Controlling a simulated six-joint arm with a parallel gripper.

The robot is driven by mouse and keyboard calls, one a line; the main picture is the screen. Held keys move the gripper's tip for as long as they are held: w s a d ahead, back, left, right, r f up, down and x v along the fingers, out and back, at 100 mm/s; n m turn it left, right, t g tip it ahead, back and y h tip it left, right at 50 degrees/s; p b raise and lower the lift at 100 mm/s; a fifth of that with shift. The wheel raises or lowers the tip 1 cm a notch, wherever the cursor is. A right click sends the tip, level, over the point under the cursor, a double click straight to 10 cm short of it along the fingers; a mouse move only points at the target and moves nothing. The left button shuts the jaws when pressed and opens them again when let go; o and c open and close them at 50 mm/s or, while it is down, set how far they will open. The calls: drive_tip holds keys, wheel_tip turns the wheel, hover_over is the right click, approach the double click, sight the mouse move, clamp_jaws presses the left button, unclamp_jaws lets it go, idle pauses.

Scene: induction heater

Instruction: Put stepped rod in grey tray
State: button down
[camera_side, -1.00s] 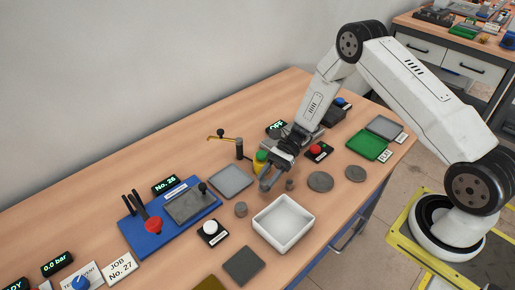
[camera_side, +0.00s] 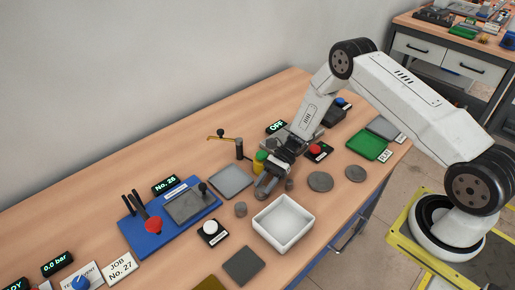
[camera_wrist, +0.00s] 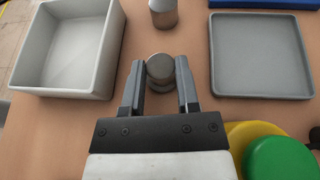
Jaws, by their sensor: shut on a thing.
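The stepped rod (camera_wrist: 160,68) stands upright between my fingers in the wrist view, its round metal top showing with a wider part just below. My gripper (camera_wrist: 160,85) is shut on it, with one finger on each side. In the side view my gripper (camera_side: 266,187) is low over the bench and its fingers largely hide the rod; I cannot tell whether the rod touches the bench. A shallow grey tray (camera_side: 231,181) lies flat and empty just left of my gripper. It also shows at the right of the wrist view (camera_wrist: 260,55).
A white box (camera_side: 284,224) stands in front of my gripper. Small metal cylinders stand on either side, one at the left (camera_side: 240,209) and one at the right (camera_side: 289,184). A yellow-green button (camera_side: 260,160) is close behind. Another grey tray (camera_side: 384,127) lies beside a green tray (camera_side: 368,145).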

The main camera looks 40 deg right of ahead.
drive_tip(key=shift+f, duration=0.15)
drive_tip(key=shift+c, duration=1.7)
unclamp_jaws()
drive_tip(key=shift+v, duration=3.9)
